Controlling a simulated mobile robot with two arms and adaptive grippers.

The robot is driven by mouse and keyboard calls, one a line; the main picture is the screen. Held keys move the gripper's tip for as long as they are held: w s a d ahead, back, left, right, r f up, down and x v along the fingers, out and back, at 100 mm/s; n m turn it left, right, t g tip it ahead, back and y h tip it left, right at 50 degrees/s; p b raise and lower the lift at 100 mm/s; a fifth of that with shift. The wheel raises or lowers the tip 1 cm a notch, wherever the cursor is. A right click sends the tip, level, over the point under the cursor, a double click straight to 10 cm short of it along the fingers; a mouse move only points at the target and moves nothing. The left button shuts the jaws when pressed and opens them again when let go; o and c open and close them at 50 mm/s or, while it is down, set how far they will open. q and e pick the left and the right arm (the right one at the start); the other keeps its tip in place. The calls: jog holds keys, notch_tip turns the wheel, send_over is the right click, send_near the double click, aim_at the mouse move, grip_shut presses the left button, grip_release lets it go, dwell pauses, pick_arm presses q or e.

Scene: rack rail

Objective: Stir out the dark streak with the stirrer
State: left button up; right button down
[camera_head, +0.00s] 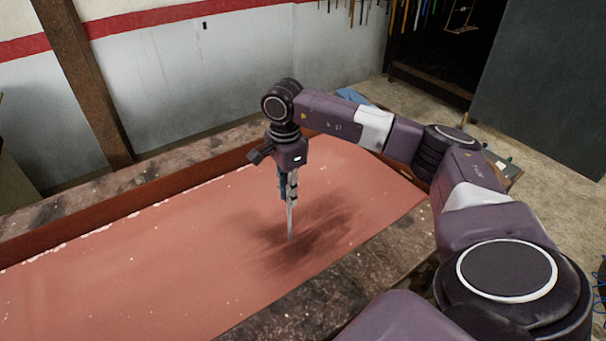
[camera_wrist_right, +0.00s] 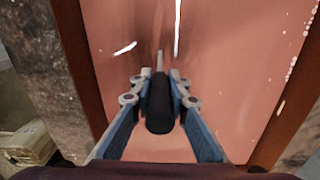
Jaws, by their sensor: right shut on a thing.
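My right gripper (camera_head: 289,186) points down over a long trough of reddish liquid (camera_head: 120,270). It is shut on the stirrer, whose thin pale rod (camera_head: 290,222) reaches down to the red surface. In the right wrist view the stirrer's black handle (camera_wrist_right: 159,103) sits between the two fingers of the gripper (camera_wrist_right: 160,92). The dark streak (camera_head: 325,227) is a blurred smudge around and to the right of the rod's lower end. I cannot tell how deep the tip goes. My left gripper is not in view.
A rust-coloured rail (camera_head: 130,198) edges the trough at the back. A dark stone-like ledge (camera_head: 335,290) runs along its front. A blue cloth (camera_head: 352,96) lies behind my right arm. A brown post (camera_head: 85,85) stands at the back left. The left part of the trough is clear.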

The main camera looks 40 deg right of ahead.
jog(key=d+b, duration=0.1)
jog(key=d, duration=0.5)
jog(key=shift+s+b, duration=0.35)
jog(key=shift+b, duration=0.05)
jog(key=shift+d, duration=0.1)
jog(key=s+d, duration=0.1)
jog(key=d, duration=0.9)
jog(key=w+a+p, duration=0.2)
jog(key=a+p, duration=0.1)
jog(key=a, duration=1.7)
jog(key=s+d+b, duration=0.1)
jog(key=d+b, duration=0.1)
jog(key=d, duration=0.8)
